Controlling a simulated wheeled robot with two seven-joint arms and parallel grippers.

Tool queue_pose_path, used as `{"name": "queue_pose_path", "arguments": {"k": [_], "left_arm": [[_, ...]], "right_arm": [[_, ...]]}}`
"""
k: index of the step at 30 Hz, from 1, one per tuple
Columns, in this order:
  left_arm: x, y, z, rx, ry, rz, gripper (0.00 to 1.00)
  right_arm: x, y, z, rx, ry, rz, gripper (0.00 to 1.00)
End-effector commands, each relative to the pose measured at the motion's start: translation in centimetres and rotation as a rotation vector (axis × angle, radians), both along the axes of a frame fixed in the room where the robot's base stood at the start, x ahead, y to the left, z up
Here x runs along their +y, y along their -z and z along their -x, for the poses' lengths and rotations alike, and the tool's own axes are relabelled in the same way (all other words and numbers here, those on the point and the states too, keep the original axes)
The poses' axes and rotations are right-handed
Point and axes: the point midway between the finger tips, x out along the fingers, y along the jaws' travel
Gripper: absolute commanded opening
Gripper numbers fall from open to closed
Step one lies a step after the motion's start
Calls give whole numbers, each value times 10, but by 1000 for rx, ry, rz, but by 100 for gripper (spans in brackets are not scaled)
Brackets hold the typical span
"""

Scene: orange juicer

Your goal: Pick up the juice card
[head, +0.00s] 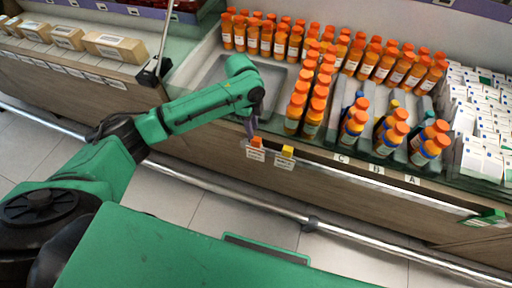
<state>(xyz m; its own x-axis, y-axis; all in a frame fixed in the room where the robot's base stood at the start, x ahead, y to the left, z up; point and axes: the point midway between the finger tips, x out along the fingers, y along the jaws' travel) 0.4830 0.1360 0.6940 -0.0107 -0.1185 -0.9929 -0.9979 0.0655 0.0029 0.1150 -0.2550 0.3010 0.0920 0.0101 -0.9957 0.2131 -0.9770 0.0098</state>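Two small label cards hang at the shelf's front edge. One has an orange top (255,149) and the other a yellow top (286,157). I cannot read which is the juice card. My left gripper (252,129) points down just above the orange-topped card, at the shelf edge. Its dark fingers are seen edge-on, so the gap between them and any contact with the card cannot be made out.
Several orange-capped bottles (310,95) stand in rows on the shelf. White boxes (480,120) fill its right end, and brown packages (115,46) lie at left. A metal rail (240,197) runs along the shelf front. An empty tray (215,77) lies behind my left arm.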

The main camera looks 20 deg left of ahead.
Motion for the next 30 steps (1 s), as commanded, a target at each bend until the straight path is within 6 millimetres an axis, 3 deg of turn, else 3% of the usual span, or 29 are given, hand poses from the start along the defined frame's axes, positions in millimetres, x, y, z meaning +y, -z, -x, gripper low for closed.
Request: {"name": "queue_pose_path", "arguments": {"k": [10, 18, 21, 30], "left_arm": [[-13, 56, 3, 0, -1, 0, 35], [-13, 63, 2, -3, 0, 1, 35], [-13, 63, 2, -3, -1, 1, 0], [-13, 62, 2, -3, -1, 1, 0]], "right_arm": [[-5, 6, 0, 0, 0, 6, 50], [-6, 6, 0, 0, 0, 9, 50], [-6, 6, 0, 0, 1, 9, 50], [-6, 6, 0, 1, 1, 8, 50]]}}
